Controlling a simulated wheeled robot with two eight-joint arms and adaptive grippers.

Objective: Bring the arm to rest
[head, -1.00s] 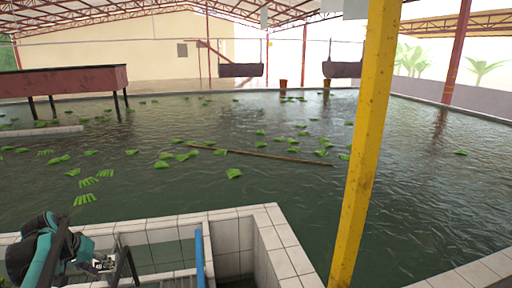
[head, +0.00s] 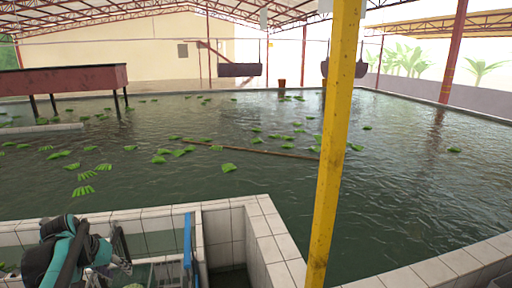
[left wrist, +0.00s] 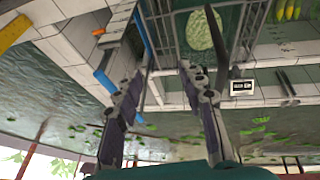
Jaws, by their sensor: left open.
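My left arm comes in at the lower left of the head view, beside the white-tiled wall of the pool. Its gripper (head: 112,262) is over the small tiled basin, partly cut off by the bottom edge. In the left wrist view the two fingers of this gripper (left wrist: 161,76) stand apart with nothing between them. My right gripper does not show in either view.
A yellow post (head: 333,140) stands close in front. A blue pipe (head: 187,240) rises in the tiled basin (head: 230,209). Green bunches (head: 84,190) float on the wide pool. A reddish trough (head: 65,77) stands at the left.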

